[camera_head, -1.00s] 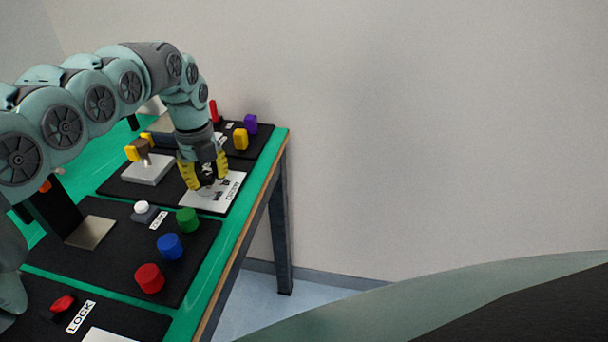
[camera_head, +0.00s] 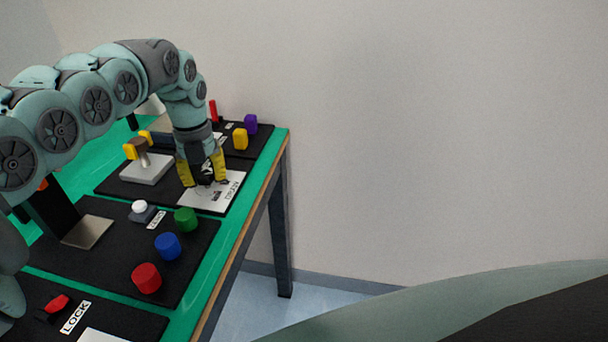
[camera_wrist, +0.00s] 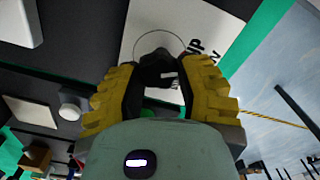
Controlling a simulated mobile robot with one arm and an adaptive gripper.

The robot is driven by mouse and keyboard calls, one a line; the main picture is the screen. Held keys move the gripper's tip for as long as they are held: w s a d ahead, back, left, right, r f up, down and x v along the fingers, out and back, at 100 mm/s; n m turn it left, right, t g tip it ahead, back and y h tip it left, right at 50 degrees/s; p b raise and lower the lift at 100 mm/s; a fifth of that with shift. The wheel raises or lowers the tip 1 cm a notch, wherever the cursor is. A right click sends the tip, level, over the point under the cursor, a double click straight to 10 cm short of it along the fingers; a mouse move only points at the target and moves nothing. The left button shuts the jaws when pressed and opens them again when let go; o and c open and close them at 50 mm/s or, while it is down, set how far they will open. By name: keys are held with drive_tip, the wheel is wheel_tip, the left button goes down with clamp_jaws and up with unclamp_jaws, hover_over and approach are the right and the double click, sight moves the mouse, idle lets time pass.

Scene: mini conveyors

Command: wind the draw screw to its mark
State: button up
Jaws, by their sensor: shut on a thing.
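My gripper (camera_head: 204,171) points down over a white plate (camera_head: 232,185) near the table's right edge. Its yellow fingers are shut on a small dark knob (camera_head: 206,180), which I take to be the draw screw's head. In the wrist view, the black knob (camera_wrist: 158,68) sits between the fingers of my gripper (camera_wrist: 163,80), with small pale marks on it. A thin circle is drawn on the white plate (camera_wrist: 137,32) around it, beside partly cut-off lettering. The fingers hide much of the knob, and I cannot tell which mark it points at.
Close to my gripper stands a pale block (camera_head: 147,170) with a yellow-ended handle (camera_head: 137,150). A yellow knob (camera_head: 240,138) and purple knob (camera_head: 251,124) stand behind. Green (camera_head: 186,220), blue (camera_head: 167,246) and red (camera_head: 147,278) knobs stand nearer. Right of the table is free.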

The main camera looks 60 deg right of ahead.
drive_tip(key=o, duration=1.2)
